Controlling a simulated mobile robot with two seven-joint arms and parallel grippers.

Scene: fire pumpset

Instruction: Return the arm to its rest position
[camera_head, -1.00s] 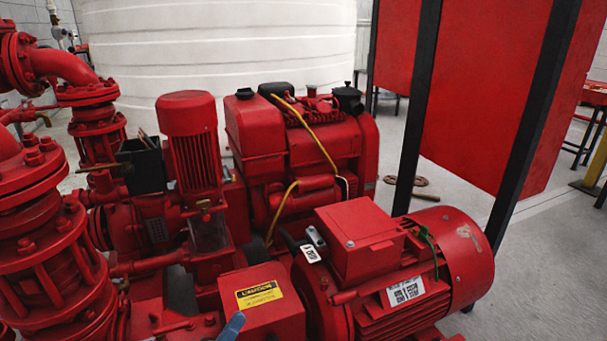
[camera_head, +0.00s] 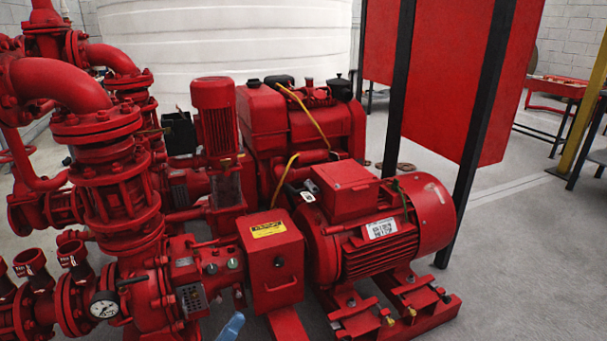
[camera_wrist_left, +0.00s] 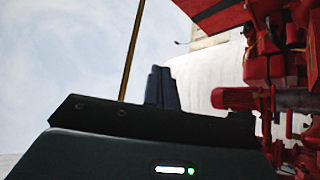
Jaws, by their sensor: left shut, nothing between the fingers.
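My left gripper (camera_head: 230,326) shows only as a small blue tip at the bottom edge of the head view. It is in front of the red pumpset, below and to the left of the red box with the yellow caution label (camera_head: 269,229). In the left wrist view its dark fingers (camera_wrist_left: 162,87) are close together, with nothing seen between them. The rest of the left arm is out of the head view. My right gripper is in neither view.
A red electric motor (camera_head: 380,239), red pipework with valves (camera_head: 105,185) and a pressure gauge (camera_head: 104,305) fill the space ahead. A red panel on black posts (camera_head: 487,95) stands behind on the right. A white tank (camera_head: 225,45) is at the back. Bare grey floor (camera_head: 525,260) lies to the right.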

